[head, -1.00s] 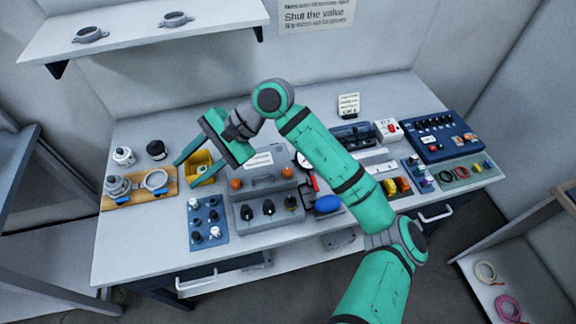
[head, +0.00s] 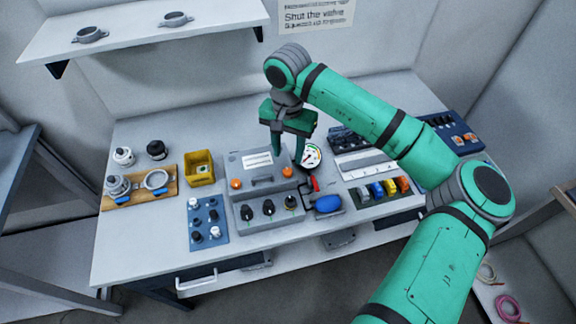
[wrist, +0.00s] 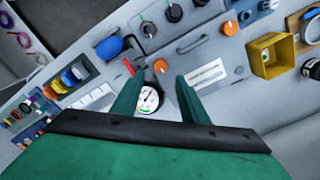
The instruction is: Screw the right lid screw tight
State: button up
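The grey box (head: 262,213) in the middle of the bench has a lid with a handle and two orange screws. The right lid screw (head: 287,171) is at the lid's right end, near the gauge. The left lid screw (head: 236,183) is at the other end. My gripper (head: 288,158) points down just above the right screw, open and empty. In the wrist view the right lid screw (wrist: 160,66) shows in the gap between my fingertips (wrist: 158,75). I cannot tell how far above it they are. The left lid screw (wrist: 231,28) is clear of the gripper.
A round gauge (head: 312,156) and a red-handled valve (head: 314,184) stand close to the right screw. A yellow bin (head: 200,171) is to the left. Black knobs (head: 268,207) line the box's front. A blue knob (head: 328,203) is at the right.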

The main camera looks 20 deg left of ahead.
aim_at(288, 170)
notch_tip(288, 170, down, 7)
jog(key=shift+f, duration=0.1)
dwell(0.4)
grip_shut()
